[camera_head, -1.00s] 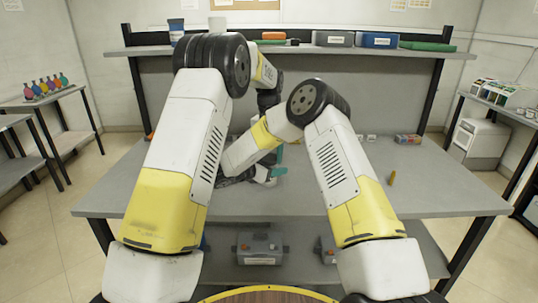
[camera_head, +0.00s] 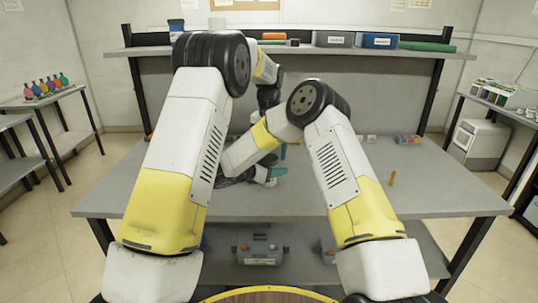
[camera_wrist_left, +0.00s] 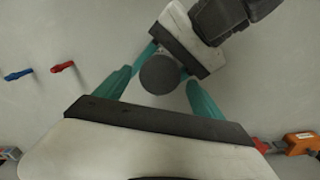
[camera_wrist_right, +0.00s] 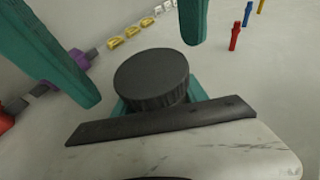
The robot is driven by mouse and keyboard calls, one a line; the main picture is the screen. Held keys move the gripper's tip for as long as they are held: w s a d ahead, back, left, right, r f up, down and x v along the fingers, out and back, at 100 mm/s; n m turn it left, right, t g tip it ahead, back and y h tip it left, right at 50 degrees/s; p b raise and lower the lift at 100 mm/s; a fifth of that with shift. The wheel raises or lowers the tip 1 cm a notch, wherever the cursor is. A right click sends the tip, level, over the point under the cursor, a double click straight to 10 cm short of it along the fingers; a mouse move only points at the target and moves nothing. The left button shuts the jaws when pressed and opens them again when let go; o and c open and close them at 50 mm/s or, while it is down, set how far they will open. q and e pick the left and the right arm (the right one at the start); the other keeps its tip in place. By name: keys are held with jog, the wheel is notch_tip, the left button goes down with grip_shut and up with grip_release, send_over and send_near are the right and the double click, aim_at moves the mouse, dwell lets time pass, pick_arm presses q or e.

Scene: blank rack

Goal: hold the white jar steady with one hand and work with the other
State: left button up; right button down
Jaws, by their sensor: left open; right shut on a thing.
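The white jar shows as a round dark lid from above (camera_wrist_left: 160,74), also in the right wrist view (camera_wrist_right: 152,78); its body is hidden under the lid. My right gripper (camera_wrist_right: 158,95) is shut on the jar below the lid, its teal fingers partly hidden by it. My left gripper (camera_wrist_left: 159,78) is open, with its teal fingers apart on either side of the lid; the right wrist view shows a gap between them and the lid. In the head view, my arms hide the jar and most of both grippers.
The table's right front (camera_head: 440,190) is mostly clear.

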aim_at(269, 157)
pick_arm(q)
jog(key=shift+r, duration=1.55)
jog(key=shift+c, duration=0.5)
notch_tip(269, 157, up, 3)
jog(key=m, duration=0.5)
jog(key=shift+m, duration=0.3)
jog(key=shift+f, duration=3.85)
jog(key=c, duration=1.4)
jog(key=n, duration=0.3)
jog(key=shift+c, duration=0.2)
jog(key=shift+r, duration=0.2)
jog(key=shift+r, duration=0.95)
